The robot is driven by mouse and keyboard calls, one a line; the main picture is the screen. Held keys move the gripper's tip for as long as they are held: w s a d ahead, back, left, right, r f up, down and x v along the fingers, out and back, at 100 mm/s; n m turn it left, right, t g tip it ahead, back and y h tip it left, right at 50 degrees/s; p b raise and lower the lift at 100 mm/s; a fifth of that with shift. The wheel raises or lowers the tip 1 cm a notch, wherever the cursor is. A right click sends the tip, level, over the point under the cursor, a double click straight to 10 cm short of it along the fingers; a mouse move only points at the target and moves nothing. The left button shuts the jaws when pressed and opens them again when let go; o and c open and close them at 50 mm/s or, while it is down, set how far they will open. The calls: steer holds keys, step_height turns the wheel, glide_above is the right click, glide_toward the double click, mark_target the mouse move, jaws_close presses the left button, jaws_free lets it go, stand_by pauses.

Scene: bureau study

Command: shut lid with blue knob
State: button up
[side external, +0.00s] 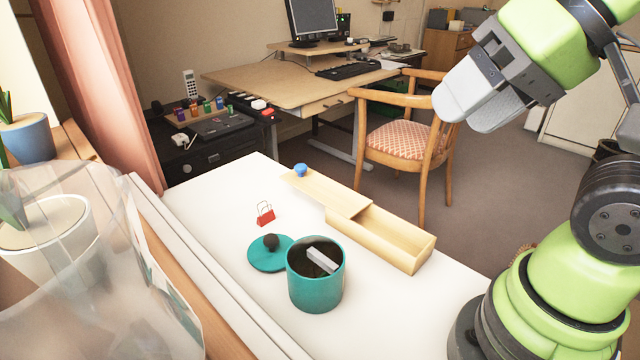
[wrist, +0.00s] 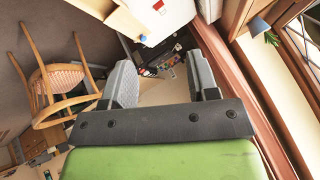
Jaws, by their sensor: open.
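A long light-wood box (side external: 418,262) lies on the white table. Its sliding wooden lid (side external: 325,192) is pulled out toward the far left, so the box's near right part is uncovered and looks empty. The blue knob (side external: 301,170) is on the lid's far left end; it also shows in the wrist view (wrist: 143,38), near the table's edge. My gripper (side external: 472,108) is open and empty, high above and to the right of the box. In the wrist view both fingers of my gripper (wrist: 164,78) are apart with nothing between them.
A teal pot (side external: 316,290) with a grey block (side external: 322,260) in it stands in front of the box. Its round teal lid (side external: 268,257) with a dark knob lies beside it. A red clip (side external: 265,215) lies left of the box. A chair (side external: 405,140) stands beyond the table.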

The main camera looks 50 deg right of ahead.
steer(key=w+a+f+m+g+y, duration=0.2)
steer(key=w+m+y, duration=0.3)
steer(key=w, duration=0.4)
steer(key=m+t+y, duration=0.1)
steer(key=m+t, duration=0.3)
steer(key=m, duration=1.1)
glide_above(355, 203)
steer(key=w+a, duration=0.3)
steer(key=a, duration=0.1)
step_height(355, 203, down, 10)
steer(key=w+d+f+m+t+h, duration=0.3)
steer(key=d+f+m, duration=0.4)
steer(key=f, duration=0.3)
steer(key=x, duration=0.9)
steer(key=shift+w, duration=0.2)
steer(key=shift+r, duration=0.1)
jaws_close()
steer(key=s, duration=1.4)
steer(key=shift+d, duration=0.1)
steer(key=shift+s, duration=0.5)
